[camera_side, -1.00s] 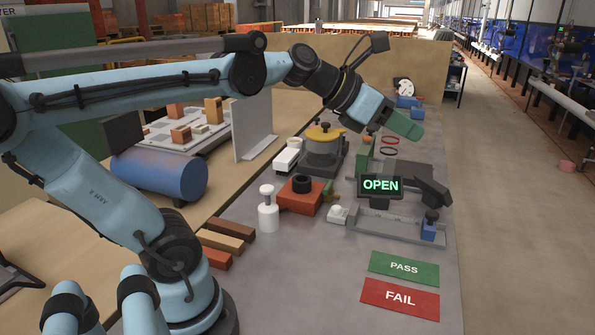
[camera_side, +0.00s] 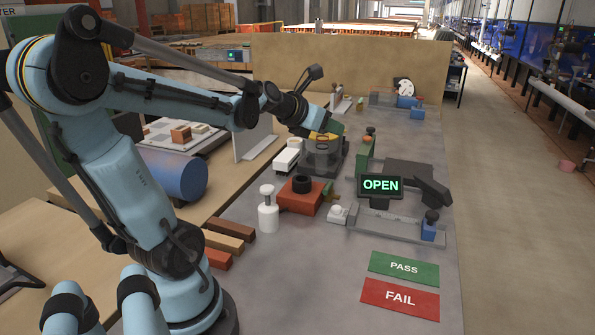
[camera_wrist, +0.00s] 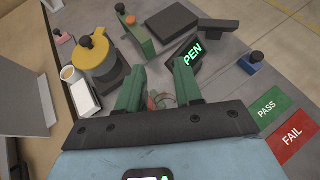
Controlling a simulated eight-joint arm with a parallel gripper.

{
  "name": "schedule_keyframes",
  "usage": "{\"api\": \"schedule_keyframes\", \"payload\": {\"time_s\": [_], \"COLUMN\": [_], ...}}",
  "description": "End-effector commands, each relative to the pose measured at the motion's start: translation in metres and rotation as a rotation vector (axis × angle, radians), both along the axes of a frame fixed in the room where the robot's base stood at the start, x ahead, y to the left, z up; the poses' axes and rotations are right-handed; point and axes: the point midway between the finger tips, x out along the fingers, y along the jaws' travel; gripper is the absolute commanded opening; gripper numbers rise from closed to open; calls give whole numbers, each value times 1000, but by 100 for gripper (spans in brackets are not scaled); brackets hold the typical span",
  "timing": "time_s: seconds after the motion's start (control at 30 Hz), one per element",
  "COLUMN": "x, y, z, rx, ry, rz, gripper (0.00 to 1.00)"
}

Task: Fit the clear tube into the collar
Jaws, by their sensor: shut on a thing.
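My gripper (camera_side: 331,130) has green fingers and is shut on the clear tube (camera_side: 322,149). The tube is see-through and hard to make out. It hangs roughly upright below the fingers, in front of the yellow-topped fixture in the side view. The collar (camera_side: 303,181) looks like a black ring on a red block, lower and to the left of the tube in the side view. The tube is apart from it. In the wrist view the fingers of my gripper (camera_wrist: 160,72) frame faint curved edges and a reddish patch; I cannot tell tube from block there.
The yellow-topped fixture (camera_wrist: 92,50) and a white box (camera_wrist: 84,97) stand close by. A white plunger-like piece (camera_side: 268,212) stands left of the red block. The OPEN display (camera_side: 380,186) and a rail fixture are at right. Clear table lies before the PASS (camera_side: 404,268) and FAIL (camera_side: 400,298) plates.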

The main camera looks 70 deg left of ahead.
Motion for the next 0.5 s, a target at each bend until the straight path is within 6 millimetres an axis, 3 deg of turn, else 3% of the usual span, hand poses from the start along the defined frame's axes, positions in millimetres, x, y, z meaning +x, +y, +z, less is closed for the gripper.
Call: {"api": "schedule_keyframes", "payload": {"time_s": [0.2,0.5], "x": [-6,-12], "y": [39,77], "z": [-23,-46], "rx": [0,0], "ry": [-1,0], "rz": [4,-1], "gripper": [0,0]}}
